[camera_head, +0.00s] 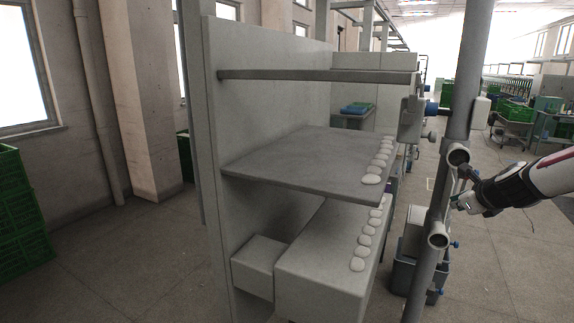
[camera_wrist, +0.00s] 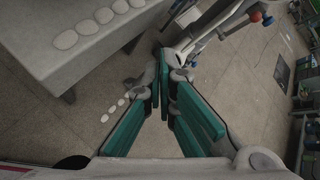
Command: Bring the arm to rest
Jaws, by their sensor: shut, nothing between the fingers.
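My gripper (camera_head: 461,199) is at the right of the head view, at the end of my arm, just right of the grey upright post (camera_head: 456,90) of the machine. In the wrist view my gripper (camera_wrist: 165,62) shows its teal finger pads converging, with the tips together and nothing between them. The head view does not show clearly whether the gripper touches the post or its round fittings (camera_head: 438,234). My arm reaches in from the right edge.
A grey machine frame has a shelf (camera_head: 290,160) and a lower block (camera_head: 322,262), each with a row of white discs (camera_head: 371,179). Green crates (camera_head: 18,215) stand at the left. More crates (camera_head: 514,112) stand far right. Open floor (camera_head: 520,262) lies below my arm.

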